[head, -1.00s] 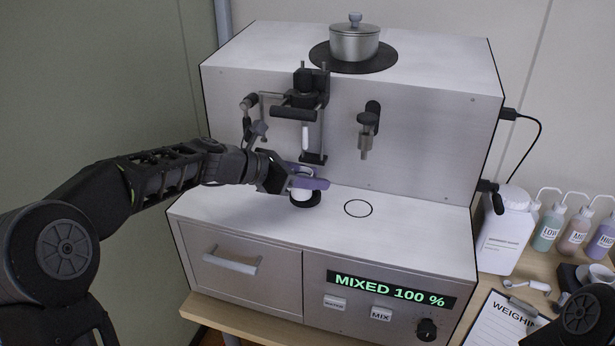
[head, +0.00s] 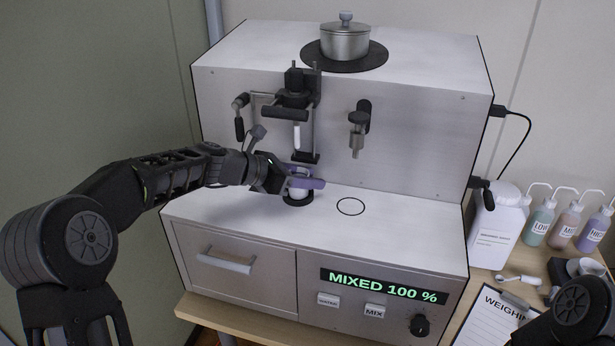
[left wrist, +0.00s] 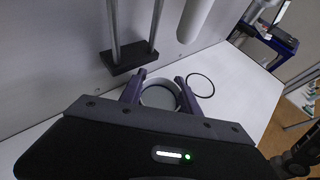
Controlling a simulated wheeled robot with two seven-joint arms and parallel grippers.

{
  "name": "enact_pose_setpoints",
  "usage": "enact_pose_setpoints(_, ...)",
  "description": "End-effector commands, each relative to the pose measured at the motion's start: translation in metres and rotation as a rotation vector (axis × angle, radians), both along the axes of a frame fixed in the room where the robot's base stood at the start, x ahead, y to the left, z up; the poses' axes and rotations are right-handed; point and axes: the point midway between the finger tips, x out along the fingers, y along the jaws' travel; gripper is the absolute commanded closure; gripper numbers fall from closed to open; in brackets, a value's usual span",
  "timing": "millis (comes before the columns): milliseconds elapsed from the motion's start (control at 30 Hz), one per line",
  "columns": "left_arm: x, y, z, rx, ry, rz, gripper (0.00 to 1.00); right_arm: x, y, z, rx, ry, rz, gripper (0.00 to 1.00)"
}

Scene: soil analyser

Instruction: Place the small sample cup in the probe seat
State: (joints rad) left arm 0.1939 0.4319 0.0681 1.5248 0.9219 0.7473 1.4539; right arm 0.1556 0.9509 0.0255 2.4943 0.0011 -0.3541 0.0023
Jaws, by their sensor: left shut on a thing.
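The small white sample cup (head: 298,192) is between the purple fingers of my left gripper (head: 306,182), which is shut on it. The cup stands upright at the dark round probe seat (head: 298,201), under the white probe (head: 297,136). I cannot tell whether its base rests fully in the seat. In the left wrist view, the cup's round rim (left wrist: 146,93) shows between the two fingers (left wrist: 160,95), and the white probe (left wrist: 194,18) hangs close by above. The seat is hidden in that view. My right gripper is not in view.
The probe's stand and dark bracket (head: 293,97) rise just behind the cup. A black circle (head: 350,206) marks a bare spot on the white deck to the right. A nozzle (head: 358,130) hangs behind it. The display (head: 385,287) reads MIXED 100 %.

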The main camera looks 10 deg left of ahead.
Motion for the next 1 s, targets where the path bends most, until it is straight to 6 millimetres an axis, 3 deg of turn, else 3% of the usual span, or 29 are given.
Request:
enact_pose_setpoints(100, 0.000, 0.000, -0.004, 0.000, 0.000, 0.000, 1.00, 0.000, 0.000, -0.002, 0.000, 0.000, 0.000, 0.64)
enact_pose_setpoints(133, 0.000, 0.000, -0.003, 0.000, 0.000, 0.000, 0.60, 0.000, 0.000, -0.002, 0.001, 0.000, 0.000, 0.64)
enact_pose_setpoints(233, 0.000, 0.000, -0.003, 0.000, 0.000, 0.000, 0.53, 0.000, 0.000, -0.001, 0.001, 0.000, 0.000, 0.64)
enact_pose_setpoints(667, -0.004, 0.006, 0.003, 0.001, -0.001, 0.001, 0.53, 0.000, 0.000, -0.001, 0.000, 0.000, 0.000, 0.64)
enact_pose_setpoints(1000, -0.041, 0.048, 0.030, 0.001, -0.003, 0.003, 0.53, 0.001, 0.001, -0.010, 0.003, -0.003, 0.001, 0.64)
